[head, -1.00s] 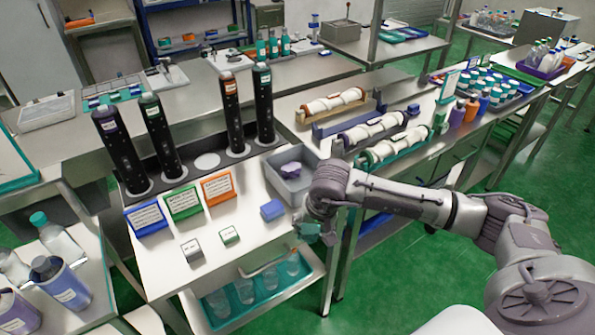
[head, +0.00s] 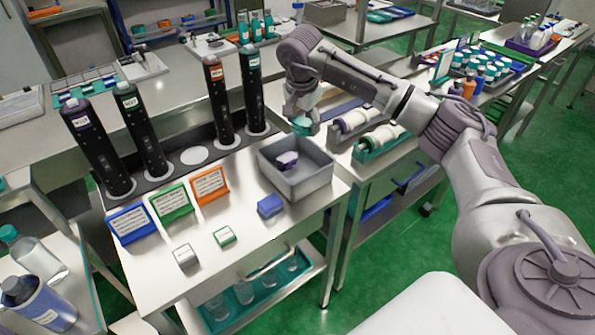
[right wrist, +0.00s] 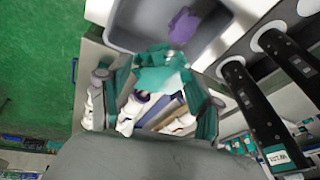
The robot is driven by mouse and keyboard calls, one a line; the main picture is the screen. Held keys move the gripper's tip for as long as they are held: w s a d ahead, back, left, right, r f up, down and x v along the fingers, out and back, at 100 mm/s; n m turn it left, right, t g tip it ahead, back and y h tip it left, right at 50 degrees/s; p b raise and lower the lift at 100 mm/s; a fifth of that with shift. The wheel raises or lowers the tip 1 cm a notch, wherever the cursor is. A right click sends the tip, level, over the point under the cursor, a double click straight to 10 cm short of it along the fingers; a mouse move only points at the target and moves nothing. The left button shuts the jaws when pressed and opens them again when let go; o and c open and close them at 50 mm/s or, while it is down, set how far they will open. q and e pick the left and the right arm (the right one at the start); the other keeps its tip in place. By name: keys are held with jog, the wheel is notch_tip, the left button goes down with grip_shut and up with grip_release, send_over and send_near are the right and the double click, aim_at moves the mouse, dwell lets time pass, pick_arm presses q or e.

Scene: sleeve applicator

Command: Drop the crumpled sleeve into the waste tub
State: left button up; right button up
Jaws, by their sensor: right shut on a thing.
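The crumpled sleeve (right wrist: 160,72) is teal and is pinched between the fingers of my right gripper (right wrist: 160,88). In the head view the teal sleeve (head: 302,126) shows below my right gripper (head: 301,114), above the back edge of the waste tub. The waste tub (head: 304,184) is a grey open box on the near table. It also shows at the top of the right wrist view (right wrist: 133,22). A purple crumpled piece (head: 287,160) lies inside the tub. My left gripper is not in view.
Several tall black dispensers (head: 220,104) stand left of the tub. Blue, green and orange labelled blocks (head: 209,185) stand in front of them. A small blue-purple block (head: 270,206) sits close to the tub's near side. Cradles with white rollers (head: 380,137) lie to the right.

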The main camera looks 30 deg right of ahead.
aim_at(303, 133)
jog(key=x, duration=0.1)
jog(key=b+x, duration=0.2)
jog(key=shift+s+a+f, duration=0.15)
jog(key=shift+a+f, duration=0.15)
jog(key=shift+f, duration=0.2)
jog(key=shift+f+b, duration=0.15)
jog(key=shift+b, duration=0.15)
jog(key=o, duration=0.8)
jog(key=v, duration=1.2)
jog(key=shift+a, duration=0.1)
